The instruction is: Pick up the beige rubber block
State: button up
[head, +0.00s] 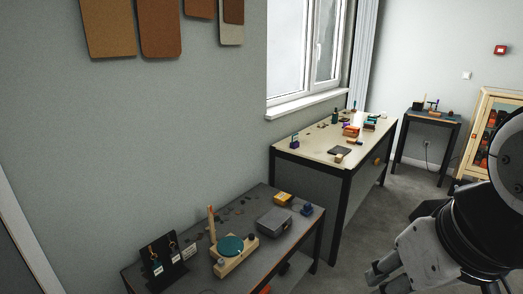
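A small beige block (338,159), possibly the beige rubber block, sits near the front edge of the light-topped table (310,152), by a dark flat pad (340,150). It is too small to tell its material. My gripper (381,281) hangs at the lower right, in front of and well apart from both tables. Its fingers point down and left, partly cut off by the bottom edge. Nothing is visible held in it, and its opening is unclear.
A dark table (190,259) in front holds a wooden press with a green disc (230,246), a grey box (273,222) and an earring stand (162,262). Several small items crowd the light table's back. A small dark table (432,116) and wooden cabinet (484,92) stand farther right. Grey floor lies between.

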aim_at(339, 158)
jog(key=i+l+z, duration=0.15)
jog(key=i+z, duration=0.3)
jog(key=i, duration=0.5)
jog(key=i+l+u, duration=0.3)
jog(key=i+l, duration=1.55)
jog(key=i, duration=0.15)
